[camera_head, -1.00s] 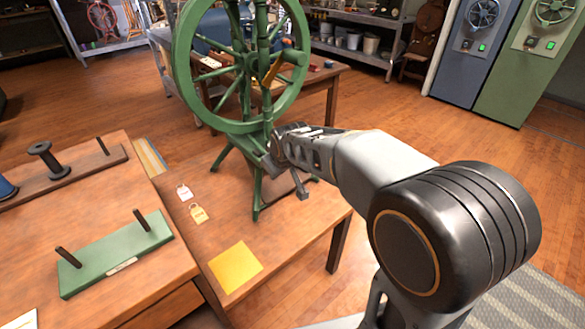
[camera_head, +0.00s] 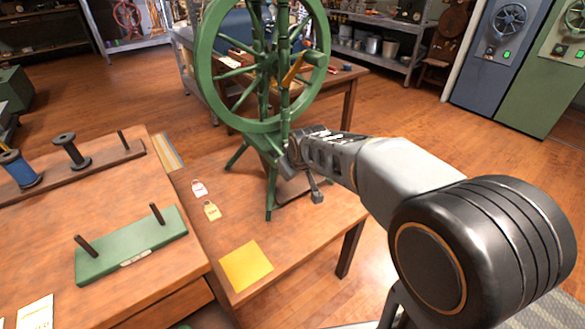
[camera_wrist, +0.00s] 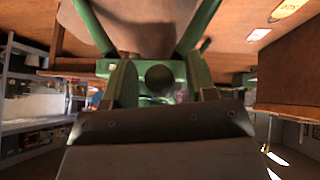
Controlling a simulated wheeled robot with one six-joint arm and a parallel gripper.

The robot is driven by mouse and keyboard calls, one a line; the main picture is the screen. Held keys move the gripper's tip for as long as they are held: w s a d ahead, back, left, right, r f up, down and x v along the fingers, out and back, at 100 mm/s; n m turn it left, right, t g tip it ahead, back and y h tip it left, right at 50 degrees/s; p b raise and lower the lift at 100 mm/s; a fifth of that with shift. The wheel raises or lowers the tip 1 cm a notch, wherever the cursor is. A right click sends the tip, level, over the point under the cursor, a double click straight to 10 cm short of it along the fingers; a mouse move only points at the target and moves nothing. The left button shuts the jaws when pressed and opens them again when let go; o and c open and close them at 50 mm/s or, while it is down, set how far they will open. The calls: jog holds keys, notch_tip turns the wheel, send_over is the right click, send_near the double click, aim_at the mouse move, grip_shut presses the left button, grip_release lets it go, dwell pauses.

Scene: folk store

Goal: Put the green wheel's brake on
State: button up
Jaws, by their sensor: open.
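The green spinning wheel (camera_head: 208,62) stands upright on a low wooden table. A yellow-orange lever-like piece (camera_head: 293,70) slants across its hub. A small dark lever with a block end (camera_head: 317,192) hangs below my wrist; I cannot tell which part is the brake. My gripper (camera_head: 291,156) is at the lower right of the wheel, by its base. In the wrist view my open gripper (camera_wrist: 165,97) faces a green part of the stand (camera_wrist: 172,72) with a dark round knob (camera_wrist: 159,77) in front of it. Contact cannot be told.
A yellow sheet (camera_head: 246,266) and two small tags (camera_head: 212,211) lie on the low table. A wooden bench (camera_head: 60,215) at left holds a green peg board (camera_head: 135,250) and spools. A shelf (camera_head: 375,55) and cabinets (camera_head: 490,50) stand behind. Floor is clear at right.

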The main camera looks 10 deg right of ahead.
jog(key=p+v, duration=0.3)
jog(key=v, duration=1.1)
jog(key=shift+p, duration=0.35)
jog(key=shift+s+f, duration=0.1)
